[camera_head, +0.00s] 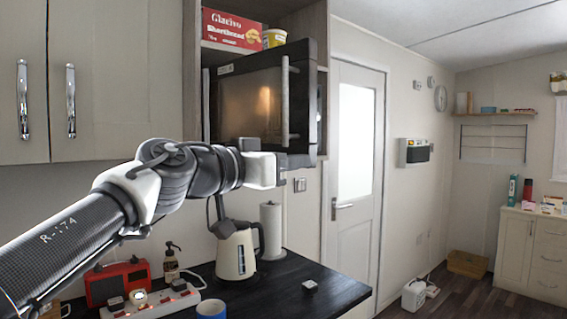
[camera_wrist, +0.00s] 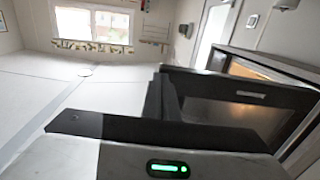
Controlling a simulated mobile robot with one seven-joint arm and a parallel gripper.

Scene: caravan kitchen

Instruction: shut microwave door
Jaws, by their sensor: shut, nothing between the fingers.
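The microwave (camera_head: 212,125) sits in an open cabinet bay above the counter. Its dark door (camera_head: 305,95) stands partly open, its right end swung out towards me, with a vertical bar handle (camera_head: 285,100) near that end. A warm glow shows through the door window. In the wrist view the microwave door (camera_wrist: 195,108) fills the right side, its edge close to my fingers. My gripper (camera_head: 283,170) is shut and empty, at the door's lower right corner; its fingers also show in the wrist view (camera_wrist: 163,98). I cannot tell whether they touch the door.
A red box (camera_head: 231,30) and a yellow tub (camera_head: 274,38) stand above the microwave. Below my arm, the dark counter (camera_head: 300,275) holds a cream kettle (camera_head: 236,252), a paper roll (camera_head: 271,230) and a red radio (camera_head: 117,282). A white room door (camera_head: 355,220) is to the right.

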